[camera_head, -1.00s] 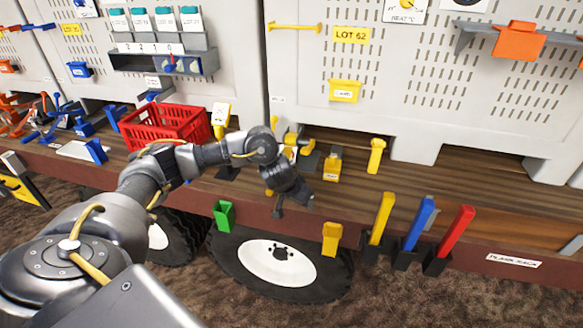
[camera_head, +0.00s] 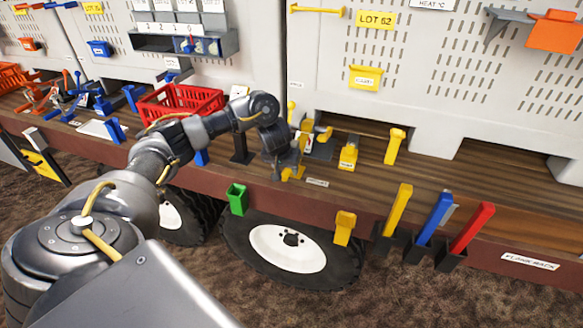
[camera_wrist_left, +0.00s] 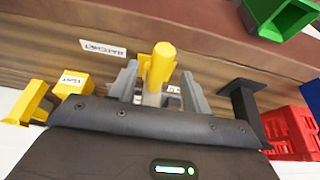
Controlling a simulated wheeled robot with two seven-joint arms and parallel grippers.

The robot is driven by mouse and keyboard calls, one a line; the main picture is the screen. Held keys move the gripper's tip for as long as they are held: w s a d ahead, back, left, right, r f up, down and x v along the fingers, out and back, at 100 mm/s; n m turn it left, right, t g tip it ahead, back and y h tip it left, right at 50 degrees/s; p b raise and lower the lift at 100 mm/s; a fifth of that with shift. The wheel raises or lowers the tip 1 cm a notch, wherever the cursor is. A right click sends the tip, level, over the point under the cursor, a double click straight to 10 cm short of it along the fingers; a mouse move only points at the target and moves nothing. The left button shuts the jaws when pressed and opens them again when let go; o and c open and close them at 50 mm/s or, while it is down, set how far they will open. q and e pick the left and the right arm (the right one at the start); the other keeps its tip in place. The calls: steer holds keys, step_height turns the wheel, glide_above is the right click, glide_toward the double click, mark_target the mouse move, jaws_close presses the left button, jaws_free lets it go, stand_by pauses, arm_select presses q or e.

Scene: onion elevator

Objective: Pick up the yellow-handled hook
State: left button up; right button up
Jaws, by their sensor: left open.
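In the left wrist view, a yellow handle (camera_wrist_left: 161,65), upright in the picture with a rounded end, stands between the two grey fingers of my left gripper (camera_wrist_left: 158,86). A pale shaft shows below it; its lower end is hidden by the gripper body. The fingers are apart, one on each side, and I cannot tell whether they touch it. In the head view, my left gripper (camera_head: 287,172) is low over the wooden deck near its front edge, with yellow (camera_head: 293,173) showing at its fingers. My right gripper is not in view.
A red crate (camera_head: 181,97) stands left of my gripper. Yellow pieces (camera_head: 348,155) stand to its right. Yellow, blue (camera_head: 435,220) and red bars stand in holders along the deck's front edge. A green bin (camera_head: 238,199) hangs below. Bare deck lies to the right.

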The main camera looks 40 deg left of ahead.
arm_select(q)
steer(key=shift+w+d+f, duration=0.1)
steer(key=shift+w+f, duration=0.05)
steer(key=shift+f, duration=0.2)
steer(key=p+x, duration=0.1)
steer(key=x, duration=0.3)
steer(key=shift+w+f, duration=0.2)
steer(key=shift+f, duration=0.15)
jaws_close()
